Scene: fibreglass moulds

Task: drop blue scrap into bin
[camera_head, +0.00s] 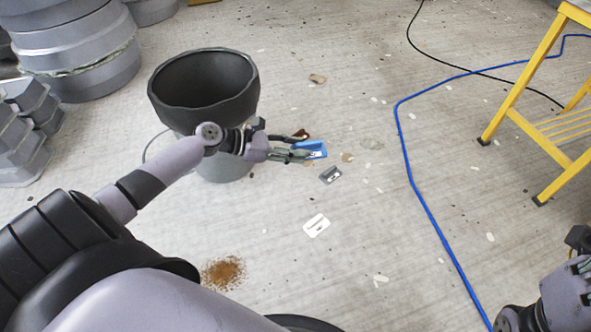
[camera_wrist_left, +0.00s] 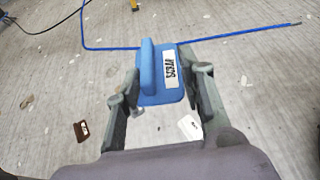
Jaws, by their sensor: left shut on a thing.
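The blue scrap (camera_head: 313,149) is a small blue piece with a white label. It also shows in the left wrist view (camera_wrist_left: 152,62), where the label reads "SCRAP". My left gripper (camera_head: 303,148) is shut on it and holds it to the right of the bin (camera_head: 205,88). The bin is an open grey bucket with a dark liner over its rim; it stands at the upper left and its bottom is hidden. My right gripper (camera_head: 575,262) is only partly in view at the lower right edge, and its fingers cannot be made out.
A grey scrap (camera_head: 330,175) and a white scrap (camera_head: 316,225) lie on the floor. A brown scrap (camera_wrist_left: 81,130) shows in the left wrist view. A blue hose (camera_head: 412,170) crosses the floor. A yellow stepladder (camera_head: 545,110) stands right, and grey moulds (camera_head: 75,45) stand left.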

